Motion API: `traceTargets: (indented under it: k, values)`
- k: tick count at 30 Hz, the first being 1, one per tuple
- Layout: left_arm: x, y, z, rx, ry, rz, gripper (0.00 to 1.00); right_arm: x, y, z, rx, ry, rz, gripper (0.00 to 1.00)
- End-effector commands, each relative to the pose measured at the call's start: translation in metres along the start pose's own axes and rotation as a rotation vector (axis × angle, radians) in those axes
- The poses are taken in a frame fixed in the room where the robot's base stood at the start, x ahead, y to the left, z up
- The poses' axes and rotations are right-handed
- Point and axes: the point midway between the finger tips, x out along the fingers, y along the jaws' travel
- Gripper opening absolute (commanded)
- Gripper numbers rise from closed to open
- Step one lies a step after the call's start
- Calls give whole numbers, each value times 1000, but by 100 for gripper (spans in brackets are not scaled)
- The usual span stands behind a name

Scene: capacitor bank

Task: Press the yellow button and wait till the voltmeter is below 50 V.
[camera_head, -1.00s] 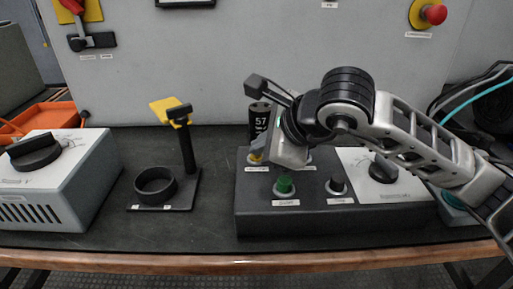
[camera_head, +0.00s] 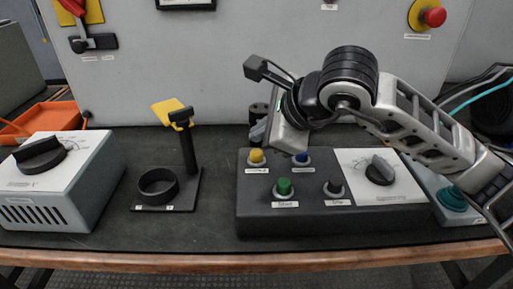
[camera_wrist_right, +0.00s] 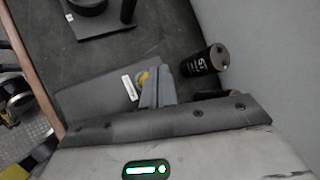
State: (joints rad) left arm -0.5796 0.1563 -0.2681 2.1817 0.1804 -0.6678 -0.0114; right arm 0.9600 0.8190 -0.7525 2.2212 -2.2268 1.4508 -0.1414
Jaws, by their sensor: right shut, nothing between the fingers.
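The yellow button (camera_head: 256,156) is at the back left of the dark control box (camera_head: 335,222). My right gripper (camera_head: 258,134) is shut and empty, just above and behind this button in the head view. In the right wrist view, the shut fingers (camera_wrist_right: 158,90) partly cover the yellow button (camera_wrist_right: 143,77); I cannot tell whether they touch it. A framed dark panel (camera_head: 186,3) is cut off at the top edge; I see no legible voltmeter reading. My left gripper is out of view.
A black cylinder (camera_wrist_right: 207,62) stands behind the box. A black stand (camera_head: 187,150) and a grey unit (camera_head: 70,185) are to the left.

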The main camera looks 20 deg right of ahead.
Motion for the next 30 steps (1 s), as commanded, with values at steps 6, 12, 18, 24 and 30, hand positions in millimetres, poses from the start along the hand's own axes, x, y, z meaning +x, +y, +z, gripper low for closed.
traceTargets:
  k: [6,12,18,24,30]
  values:
    - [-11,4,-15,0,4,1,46,-18,-14,14,0,-2,-1,0]
    - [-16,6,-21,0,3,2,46,-29,-21,21,0,-1,0,0]
    - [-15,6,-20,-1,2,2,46,-29,-21,21,0,-1,0,0]
    - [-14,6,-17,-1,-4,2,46,-28,-21,21,0,-1,0,0]
    - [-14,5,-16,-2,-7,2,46,-28,-21,21,0,-1,0,0]
